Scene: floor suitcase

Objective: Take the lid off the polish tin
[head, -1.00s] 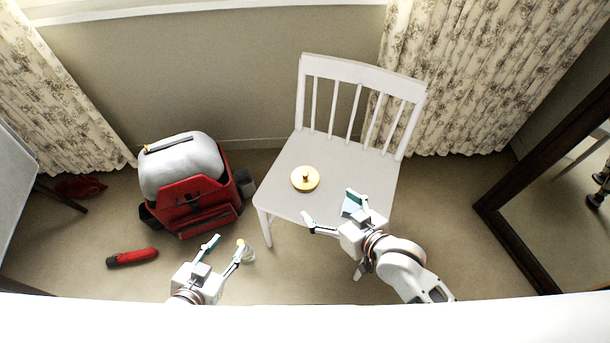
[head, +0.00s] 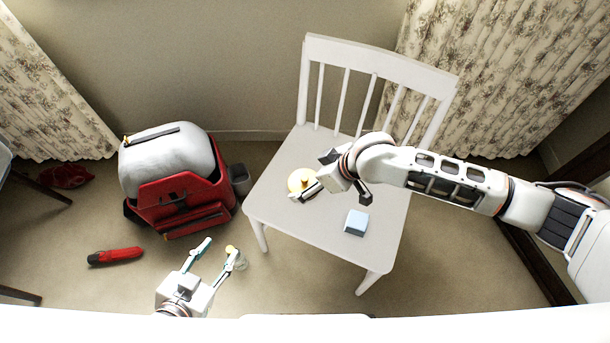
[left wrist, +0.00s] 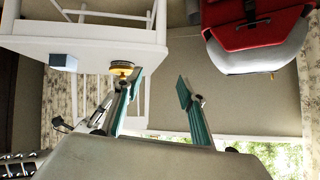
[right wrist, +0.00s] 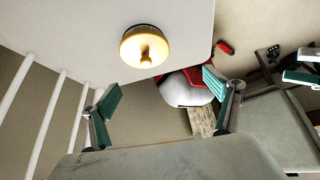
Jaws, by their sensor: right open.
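The polish tin (head: 299,178) is a round, yellow-gold tin with a small knob on its lid, and it sits on the white chair seat. It also shows in the right wrist view (right wrist: 145,48), knob facing the camera and lid on. My right gripper (head: 332,198) is open above the seat beside the tin, with one finger partly covering it in the head view. In the right wrist view the tin lies beyond the fingertips, with nothing between them. My left gripper (head: 220,246) is open and empty, low in front of the chair. The tin shows edge-on in the left wrist view (left wrist: 122,68).
A light blue block (head: 356,222) lies on the chair seat (head: 285,215). The chair's slatted back stands behind.

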